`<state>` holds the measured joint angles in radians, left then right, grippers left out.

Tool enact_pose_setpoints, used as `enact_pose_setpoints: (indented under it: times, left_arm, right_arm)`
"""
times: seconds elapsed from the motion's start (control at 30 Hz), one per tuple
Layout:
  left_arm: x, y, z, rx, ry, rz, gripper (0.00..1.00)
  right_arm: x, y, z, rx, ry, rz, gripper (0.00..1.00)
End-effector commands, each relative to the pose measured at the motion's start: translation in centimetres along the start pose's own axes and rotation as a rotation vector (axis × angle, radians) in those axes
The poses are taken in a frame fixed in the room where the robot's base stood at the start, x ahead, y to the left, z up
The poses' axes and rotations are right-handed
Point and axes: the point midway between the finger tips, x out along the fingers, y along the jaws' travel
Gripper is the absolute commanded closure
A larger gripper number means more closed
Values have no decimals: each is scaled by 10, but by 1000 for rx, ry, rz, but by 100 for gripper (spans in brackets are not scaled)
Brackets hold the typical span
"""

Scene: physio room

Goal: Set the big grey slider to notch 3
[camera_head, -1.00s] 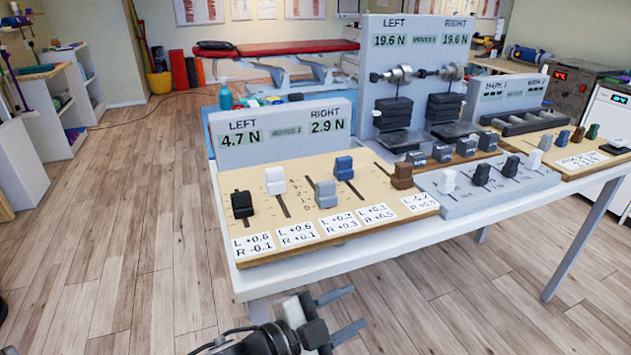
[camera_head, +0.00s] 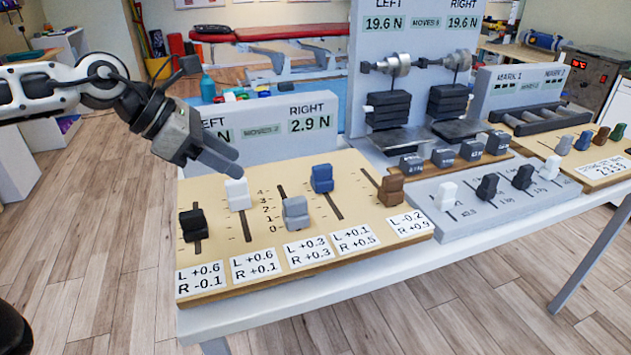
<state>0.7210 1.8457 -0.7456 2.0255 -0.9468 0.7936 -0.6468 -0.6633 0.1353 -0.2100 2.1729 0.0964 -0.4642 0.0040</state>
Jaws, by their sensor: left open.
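The big grey slider (camera_head: 295,212) is a grey knob in the middle slot of the tan slider board (camera_head: 350,165). It sits in the near, lower part of its slot, beside the low end of the 0 to 4 scale; I cannot tell the exact notch. My left gripper (camera_head: 229,164) is open and empty, above the board's far left part, just behind and over the white slider (camera_head: 237,194). It is up and left of the grey slider, apart from it. My right gripper is not in view.
A black slider (camera_head: 193,225), blue slider (camera_head: 322,178) and brown slider (camera_head: 390,190) share the board. A display panel (camera_head: 310,122) stands behind, partly hidden by my left gripper. A grey panel (camera_head: 480,212) with smaller sliders lies to the right.

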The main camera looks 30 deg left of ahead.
Motion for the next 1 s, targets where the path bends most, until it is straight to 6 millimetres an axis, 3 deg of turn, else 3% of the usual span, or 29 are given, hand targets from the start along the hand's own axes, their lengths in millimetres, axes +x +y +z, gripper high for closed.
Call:
enact_pose_setpoints:
  times: [0.17, 0.7, 1.0]
  left_arm:
    - [18, -1, 1, 1, 1, -4, 58]
    - [130, -1, 3, -1, -5, -3, 58]
    - [156, 0, 1, -2, -2, 0, 58]
  right_arm:
    - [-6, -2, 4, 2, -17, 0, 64]
    - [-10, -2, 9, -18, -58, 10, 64]
    - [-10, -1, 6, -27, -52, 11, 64]
